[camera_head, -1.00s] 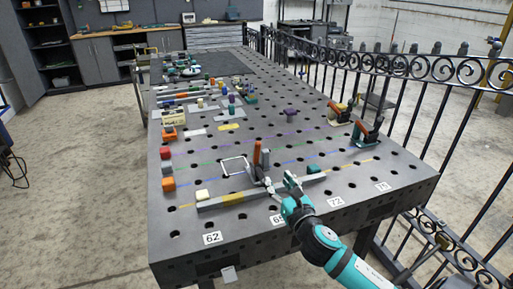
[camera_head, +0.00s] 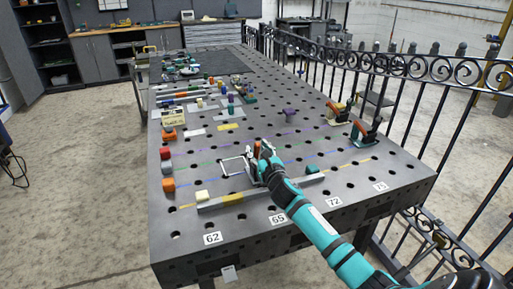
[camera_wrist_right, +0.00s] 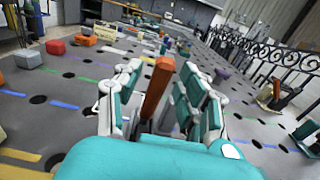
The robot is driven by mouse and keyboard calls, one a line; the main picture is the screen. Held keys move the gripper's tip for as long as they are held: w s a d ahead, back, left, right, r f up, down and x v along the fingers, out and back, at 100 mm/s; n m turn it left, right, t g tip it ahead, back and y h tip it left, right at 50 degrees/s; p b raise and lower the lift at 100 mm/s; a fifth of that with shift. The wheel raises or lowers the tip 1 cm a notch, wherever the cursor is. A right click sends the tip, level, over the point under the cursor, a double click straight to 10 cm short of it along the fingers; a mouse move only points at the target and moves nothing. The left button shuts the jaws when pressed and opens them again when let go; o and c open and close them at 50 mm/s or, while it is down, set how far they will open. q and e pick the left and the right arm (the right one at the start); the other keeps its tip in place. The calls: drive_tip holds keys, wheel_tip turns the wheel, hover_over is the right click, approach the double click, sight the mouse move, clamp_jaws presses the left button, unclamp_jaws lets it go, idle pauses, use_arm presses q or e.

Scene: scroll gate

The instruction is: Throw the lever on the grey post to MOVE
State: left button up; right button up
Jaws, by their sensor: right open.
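The lever's orange handle (camera_head: 257,148) shows at the middle of the perforated table, partly behind my right gripper (camera_head: 262,160). In the right wrist view the orange handle (camera_wrist_right: 157,88) stands between the spread fingers of my right gripper (camera_wrist_right: 162,90), tilted a little to the right. The fingers are open, one set on each side of the handle. I cannot tell whether either side touches it. The grey post under the handle is mostly hidden by my gripper. My left gripper is not in view.
A grey bar (camera_head: 215,204) with a cream block (camera_head: 202,195) lies along the near side. A white square frame (camera_head: 233,166) is just left of the gripper. Two orange-handled clamps (camera_head: 367,131) stand at the right. An iron fence (camera_head: 405,70) runs along the right side.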

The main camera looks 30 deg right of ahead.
drive_tip(key=shift+w+d, duration=0.1)
drive_tip(key=shift+w, duration=0.6)
clamp_jaws()
